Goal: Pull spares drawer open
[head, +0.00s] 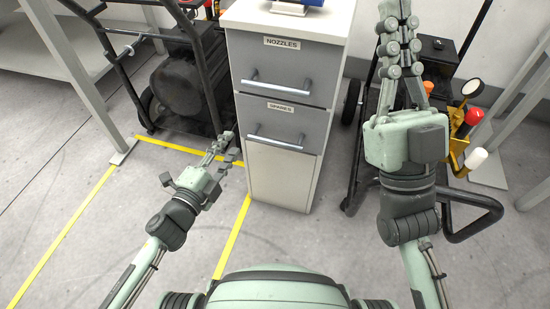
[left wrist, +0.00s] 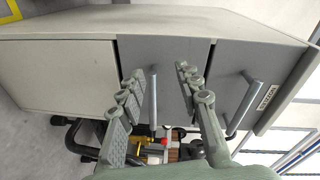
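The spares drawer (head: 284,122) is the lower grey drawer of the cabinet, labelled SPARES, and is closed. It also shows in the left wrist view (left wrist: 180,60). Its silver bar handle (head: 275,144) runs across its front. My left gripper (head: 229,146) is open and empty, just left of the handle in the head view. In the left wrist view the handle (left wrist: 153,98) shows between the two spread fingers; I see no contact. My right gripper (head: 399,28) is raised right of the cabinet, its fingers close together; its opening is unclear.
The nozzles drawer (head: 286,68) above is closed, with its own handle (head: 280,82). A plain white panel (head: 280,174) lies below. A black-framed cart (head: 180,85) stands left, and a trolley with tools (head: 467,125) stands right. Floor before the cabinet is clear.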

